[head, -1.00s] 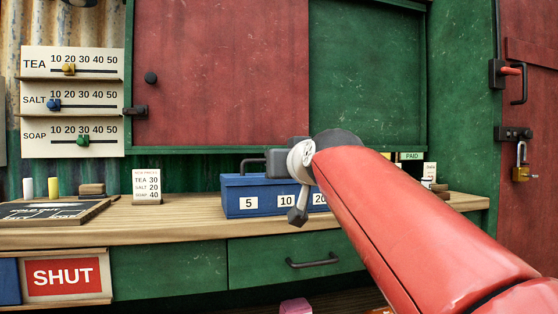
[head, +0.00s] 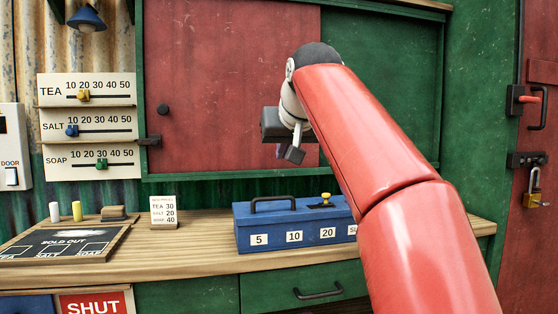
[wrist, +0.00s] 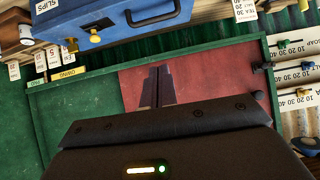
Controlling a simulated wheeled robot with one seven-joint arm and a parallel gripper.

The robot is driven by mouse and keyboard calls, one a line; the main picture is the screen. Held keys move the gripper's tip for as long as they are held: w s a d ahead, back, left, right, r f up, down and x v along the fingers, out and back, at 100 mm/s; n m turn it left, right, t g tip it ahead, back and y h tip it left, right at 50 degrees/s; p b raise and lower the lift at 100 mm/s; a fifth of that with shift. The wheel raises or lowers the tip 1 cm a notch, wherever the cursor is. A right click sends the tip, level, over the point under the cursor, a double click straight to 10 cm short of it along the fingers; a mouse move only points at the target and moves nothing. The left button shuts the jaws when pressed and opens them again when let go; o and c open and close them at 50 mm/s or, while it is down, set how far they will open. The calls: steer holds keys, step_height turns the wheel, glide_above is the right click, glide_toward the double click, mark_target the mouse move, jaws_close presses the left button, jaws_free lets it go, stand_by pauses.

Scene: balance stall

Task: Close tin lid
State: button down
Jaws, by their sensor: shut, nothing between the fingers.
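The blue tin (head: 268,222) stands on the wooden counter in the head view, its front labelled 5, 10, 20 and partly a further label. Its lid lies flat on top, with a dark handle (head: 272,200) and a yellow knob (head: 326,197); I see no gap under the lid. My arm hides the tin's right end. In the wrist view the tin (wrist: 125,20) shows upside down along the top. My gripper (wrist: 157,88) is shut and empty, above and apart from the tin, in front of the red sliding panel.
The counter (head: 190,243) holds a price card (head: 164,211) and a slate board (head: 65,243) left of the tin. Behind are the red panel (head: 230,60) and price sliders (head: 87,88). Counter space between card and tin is clear.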

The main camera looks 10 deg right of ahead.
glide_above(273, 200)
steer(key=s, duration=0.2)
step_height(273, 200, down, 6)
steer(key=shift+f, duration=0.25)
step_height(273, 200, down, 2)
steer(key=shift+f+b, duration=0.2)
steer(key=shift+b, duration=0.45)
steer(key=shift+w+f, duration=0.1)
steer(key=shift+f, duration=0.4)
steer(key=shift+f, duration=0.1)
steer(key=f+b, duration=0.2)
steer(key=b, duration=0.2)
steer(key=shift+s+t, duration=0.2)
steer(key=shift+t, duration=0.2)
steer(key=shift+b, duration=0.3)
